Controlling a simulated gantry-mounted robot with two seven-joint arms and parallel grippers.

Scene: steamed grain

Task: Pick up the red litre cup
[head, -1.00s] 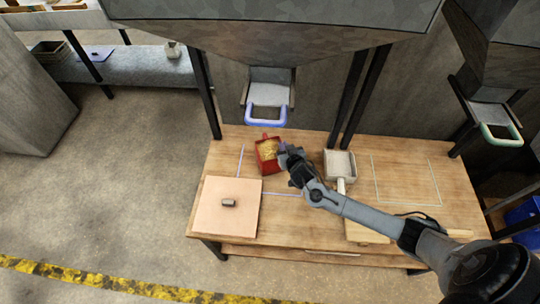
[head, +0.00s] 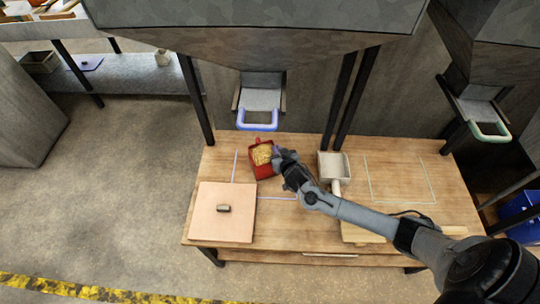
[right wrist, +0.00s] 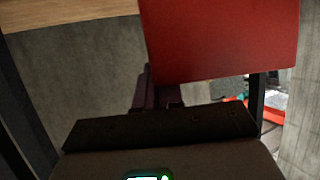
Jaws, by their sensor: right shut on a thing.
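The red litre cup (head: 264,172) is in the middle of the head view, with pale yellow grain (head: 262,155) in it. My right gripper (head: 281,157) is at the cup's right side and is shut on it. The contact point is partly hidden by the gripper. In the right wrist view a red wall of the cup (right wrist: 220,40) fills the upper right, beyond the dark fingers (right wrist: 157,88). I cannot tell whether the cup's base touches the table. My left gripper is not in view.
A white scoop-like container (head: 333,166) stands right of the cup. A hopper chute with a blue handle (head: 257,126) hangs behind the cup. Dark posts rise at the back.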

